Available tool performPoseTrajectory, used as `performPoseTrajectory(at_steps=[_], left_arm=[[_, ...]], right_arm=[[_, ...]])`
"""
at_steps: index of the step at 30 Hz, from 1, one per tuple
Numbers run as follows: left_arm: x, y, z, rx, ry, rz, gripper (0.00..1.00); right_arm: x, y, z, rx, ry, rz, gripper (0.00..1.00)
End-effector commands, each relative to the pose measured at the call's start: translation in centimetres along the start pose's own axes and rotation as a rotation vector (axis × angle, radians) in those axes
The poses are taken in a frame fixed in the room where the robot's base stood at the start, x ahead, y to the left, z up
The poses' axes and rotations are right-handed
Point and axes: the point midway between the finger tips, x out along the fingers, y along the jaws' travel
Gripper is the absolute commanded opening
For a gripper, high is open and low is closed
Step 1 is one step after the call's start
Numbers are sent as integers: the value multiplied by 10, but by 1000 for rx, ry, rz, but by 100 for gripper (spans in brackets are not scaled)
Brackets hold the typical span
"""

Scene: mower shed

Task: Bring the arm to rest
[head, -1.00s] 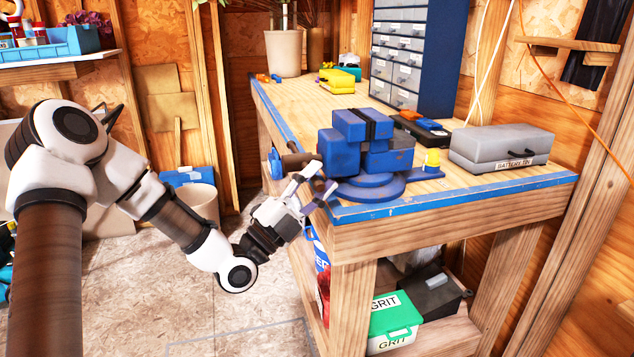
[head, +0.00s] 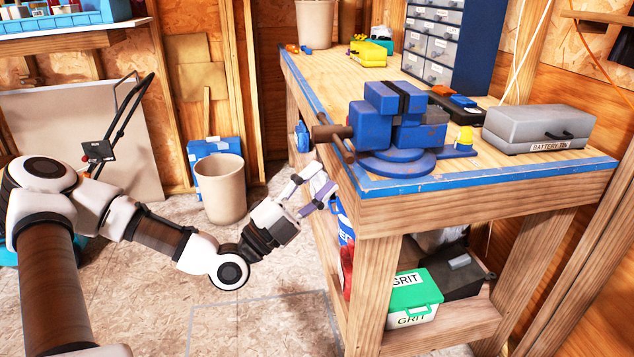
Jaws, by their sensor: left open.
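My left arm comes in from the left, and its gripper (head: 322,188) is open beside the left edge of the workbench (head: 460,205), below the tabletop. I see nothing between its fingers. A blue vise (head: 392,125) stands on the bench corner just above and to the right of the gripper, and they appear apart. My right gripper is not in view.
A grey battery tin (head: 538,128) and small drawers (head: 440,45) are on the bench. A beige bin (head: 219,188) stands on the floor behind my arm. The floor around the arm's front is clear.

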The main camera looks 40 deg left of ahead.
Motion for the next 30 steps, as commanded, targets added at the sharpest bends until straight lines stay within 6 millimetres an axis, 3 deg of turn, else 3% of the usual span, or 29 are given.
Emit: performPoseTrajectory(at_steps=[13,17,20,23,25,27,30], left_arm=[[-2,7,0,-6,-9,36,40],[-3,45,-21,11,49,233,40],[-16,98,-49,8,100,487,40],[-55,163,-76,-78,82,815,40],[-97,203,-95,-195,-1,1060,40],[-145,232,-112,-319,-142,1281,40],[-215,252,-132,-477,-445,1531,40]], right_arm=[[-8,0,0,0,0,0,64],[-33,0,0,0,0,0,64],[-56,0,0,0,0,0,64],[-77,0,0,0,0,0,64],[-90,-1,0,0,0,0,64],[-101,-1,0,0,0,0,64],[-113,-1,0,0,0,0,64]])
